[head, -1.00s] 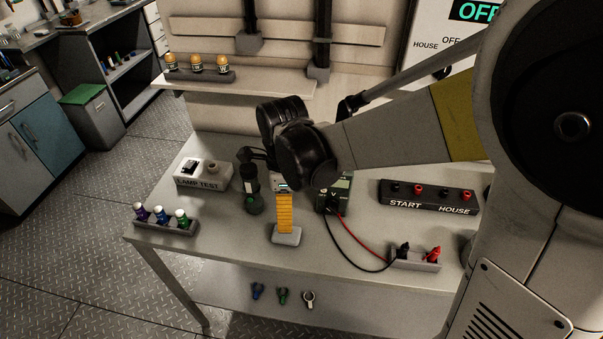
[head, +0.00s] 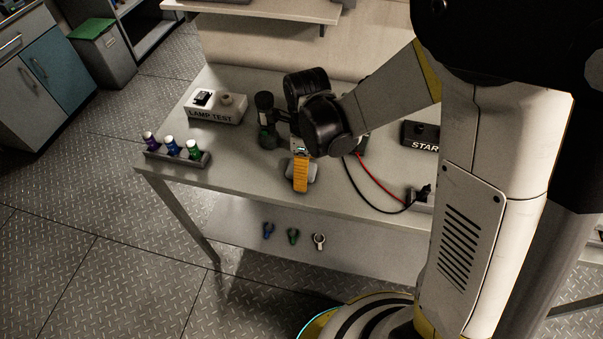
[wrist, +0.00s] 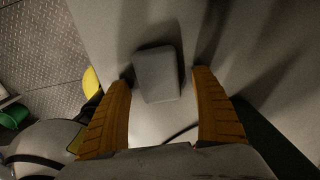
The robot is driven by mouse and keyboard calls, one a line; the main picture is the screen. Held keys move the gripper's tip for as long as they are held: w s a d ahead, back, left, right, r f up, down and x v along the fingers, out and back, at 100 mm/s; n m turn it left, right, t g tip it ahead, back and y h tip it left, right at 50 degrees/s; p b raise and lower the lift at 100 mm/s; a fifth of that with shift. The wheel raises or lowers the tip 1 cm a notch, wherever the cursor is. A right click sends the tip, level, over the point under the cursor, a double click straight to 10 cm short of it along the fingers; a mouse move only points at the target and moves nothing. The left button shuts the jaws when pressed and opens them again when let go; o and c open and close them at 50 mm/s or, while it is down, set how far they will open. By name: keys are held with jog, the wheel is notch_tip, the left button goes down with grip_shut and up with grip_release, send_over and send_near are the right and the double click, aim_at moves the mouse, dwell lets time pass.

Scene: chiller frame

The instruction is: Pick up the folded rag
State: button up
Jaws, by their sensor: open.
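The folded rag (wrist: 157,75) is a small grey rounded block lying on the grey bench top. In the head view the rag (head: 312,170) is partly hidden behind my gripper (head: 300,184), which points down over it near the front of the bench. In the wrist view the two orange fingers of my gripper (wrist: 163,78) are spread wide, one on each side of the rag. The rag lies between the fingertips, with a gap on both sides. Whether the tips touch the bench I cannot tell.
A dark cylinder (head: 266,119) and the lamp test box (head: 214,107) stand behind and left. A rack of coloured pieces (head: 178,156) is at the left front. Black and red leads (head: 372,180) curve on the right. Bare bench lies left of the rag.

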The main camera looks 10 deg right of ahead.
jog(key=c, duration=1.1)
jog(key=shift+c, duration=0.2)
notch_tip(320, 180, up, 10)
jog(key=p, duration=0.4)
jog(key=o, duration=0.3)
jog(key=shift+c, duration=1.4)
jog(key=shift+d, duration=0.1)
